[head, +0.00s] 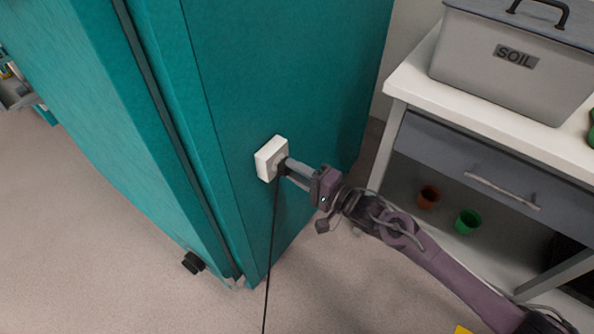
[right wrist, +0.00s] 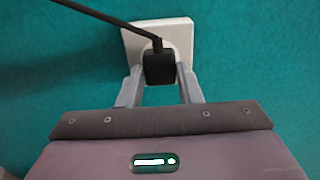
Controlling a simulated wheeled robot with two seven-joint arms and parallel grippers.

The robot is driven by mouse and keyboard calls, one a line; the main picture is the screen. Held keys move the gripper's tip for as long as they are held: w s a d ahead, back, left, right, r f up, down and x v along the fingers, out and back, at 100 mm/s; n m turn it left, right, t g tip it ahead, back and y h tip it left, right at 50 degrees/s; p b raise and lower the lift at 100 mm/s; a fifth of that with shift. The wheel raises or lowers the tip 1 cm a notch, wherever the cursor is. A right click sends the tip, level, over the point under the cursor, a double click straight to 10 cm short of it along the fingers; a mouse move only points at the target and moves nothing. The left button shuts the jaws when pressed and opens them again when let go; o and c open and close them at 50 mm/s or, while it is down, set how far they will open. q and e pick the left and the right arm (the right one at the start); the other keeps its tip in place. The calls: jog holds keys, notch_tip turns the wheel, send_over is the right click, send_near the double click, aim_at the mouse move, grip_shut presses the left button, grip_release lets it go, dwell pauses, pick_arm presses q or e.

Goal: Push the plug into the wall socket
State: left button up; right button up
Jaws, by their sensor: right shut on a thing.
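The white wall socket (head: 268,157) is mounted on the side of the teal cabinet in the head view. My right gripper (head: 288,168) is shut on the black plug right in front of the socket. In the right wrist view the black plug (right wrist: 159,68) sits between the two grey fingers of the gripper (right wrist: 160,80), against the white socket (right wrist: 172,33). Its black cord leaves the top of the plug toward the upper left there, and hangs down toward the floor in the head view. How deep the pins are is hidden. My left gripper is out of view.
The teal cabinet (head: 290,70) fills the middle. To the right stands a white-topped bench (head: 410,82) with a grey SOIL bin (head: 480,60), a drawer (head: 450,165) and a brown pot (head: 428,197) and green pot (head: 468,221) below. The floor in front is mostly clear.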

dwell(0.3)
jog(key=shift+r, duration=0.1)
jog(key=shift+p, duration=0.6)
dwell(0.7)
jog(key=shift+w+a, duration=0.3)
jog(key=shift+a, duration=0.1)
dwell(0.4)
jog(key=o, duration=1.1)
jog(key=shift+c, duration=0.2)
